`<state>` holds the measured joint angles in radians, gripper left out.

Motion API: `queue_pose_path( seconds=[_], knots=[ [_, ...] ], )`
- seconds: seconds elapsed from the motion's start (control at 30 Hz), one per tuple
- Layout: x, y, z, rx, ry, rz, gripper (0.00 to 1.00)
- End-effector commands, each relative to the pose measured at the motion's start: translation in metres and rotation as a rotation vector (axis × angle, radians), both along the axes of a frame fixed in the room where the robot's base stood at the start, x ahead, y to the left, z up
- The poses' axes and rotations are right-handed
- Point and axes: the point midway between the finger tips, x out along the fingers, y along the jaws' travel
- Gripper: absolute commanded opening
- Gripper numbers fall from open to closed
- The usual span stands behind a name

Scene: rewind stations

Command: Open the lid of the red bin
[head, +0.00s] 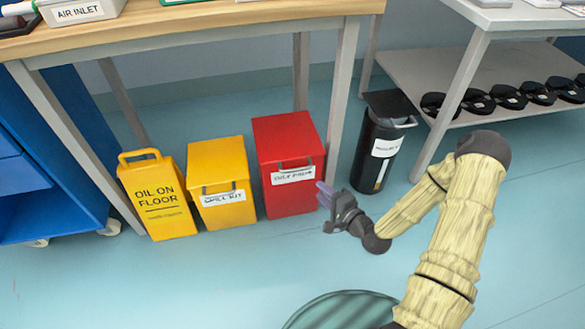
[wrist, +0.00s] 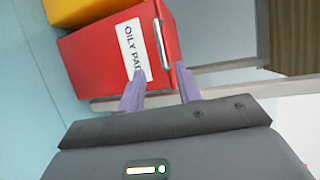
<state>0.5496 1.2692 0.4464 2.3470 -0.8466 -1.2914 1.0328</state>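The red bin (head: 289,150) stands on the floor under the wooden bench. Its lid looks shut. A white label (head: 293,175) is on its front, just under a handle bar. In the wrist view the red bin (wrist: 100,55) lies sideways, with its label reading "OILY PA…" and a pale metal handle (wrist: 162,43). My gripper (head: 323,195) is at the bin's right front, low and close to it. In the wrist view its two purple fingers (wrist: 159,75) are apart, with the handle's near end seen between and beyond their tips. Contact cannot be told.
A yellow bin (head: 219,178) and a yellow "oil on floor" sign (head: 158,198) stand left of the red bin. A black bin (head: 382,140) stands to the right, past a bench leg (head: 341,95).

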Motion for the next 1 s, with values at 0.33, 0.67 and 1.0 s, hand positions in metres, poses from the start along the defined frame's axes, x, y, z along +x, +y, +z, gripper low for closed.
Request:
queue_pose_path(
  seconds=[0.33,0.67,1.0],
  knots=[
    [0.045,0.037,-0.014,-0.001,-0.003,0.002,0.34],
    [0.090,0.073,-0.025,-0.001,-0.003,0.001,0.34],
    [0.122,0.099,-0.030,0.001,-0.001,0.000,0.34]
  ],
)
